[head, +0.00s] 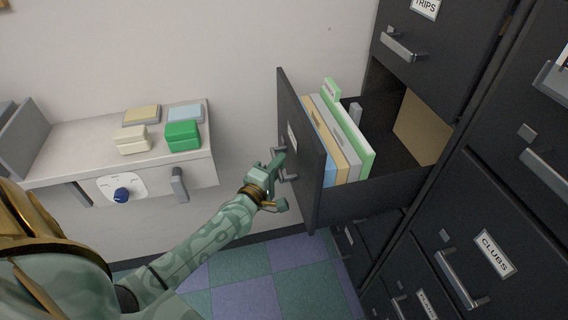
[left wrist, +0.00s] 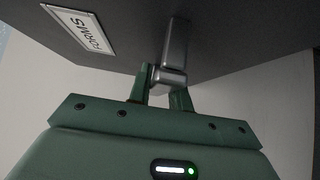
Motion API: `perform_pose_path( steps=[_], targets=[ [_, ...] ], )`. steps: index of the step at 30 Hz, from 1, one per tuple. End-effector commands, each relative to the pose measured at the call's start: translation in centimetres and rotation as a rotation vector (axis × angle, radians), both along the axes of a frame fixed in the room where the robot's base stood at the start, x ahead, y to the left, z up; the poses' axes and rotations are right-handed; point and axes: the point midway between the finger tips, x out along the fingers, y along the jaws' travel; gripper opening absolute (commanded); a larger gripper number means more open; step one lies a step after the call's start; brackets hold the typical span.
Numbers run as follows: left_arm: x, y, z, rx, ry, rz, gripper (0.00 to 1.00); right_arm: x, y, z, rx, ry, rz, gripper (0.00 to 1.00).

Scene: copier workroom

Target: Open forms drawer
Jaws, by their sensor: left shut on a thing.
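The forms drawer (head: 301,150) is a dark drawer pulled well out of the cabinet in the head view. Upright folders (head: 337,140) in green, tan, white and blue stand inside it. In the left wrist view its front (left wrist: 225,35) carries a label (left wrist: 82,30) reading FORMS. My left gripper (head: 280,172) is at the drawer front in the head view. In the left wrist view the left gripper (left wrist: 165,88) is shut on the grey bar handle (left wrist: 175,45). My right gripper is in neither view.
More dark cabinet drawers stand to the right, one labelled CLUBS (head: 494,254) and one TRIPS (head: 426,8) above. A pale counter (head: 75,150) at left holds green, cream and other paper stacks. Checkered floor (head: 240,285) shows below, clear of objects.

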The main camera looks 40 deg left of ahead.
Motion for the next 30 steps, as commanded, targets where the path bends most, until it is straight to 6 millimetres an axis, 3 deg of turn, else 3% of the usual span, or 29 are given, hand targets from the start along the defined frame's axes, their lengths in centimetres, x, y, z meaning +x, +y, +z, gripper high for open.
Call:
perform_pose_path(
  steps=[16, 30],
  targets=[
    [-6.8, 5.8, -0.4, 0.007, 0.009, 0.001, 0.00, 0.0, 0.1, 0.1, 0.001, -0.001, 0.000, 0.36],
    [-7.8, 6.5, -0.2, 0.002, 0.005, -0.002, 0.00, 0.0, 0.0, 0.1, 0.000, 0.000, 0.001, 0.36]
  ],
)
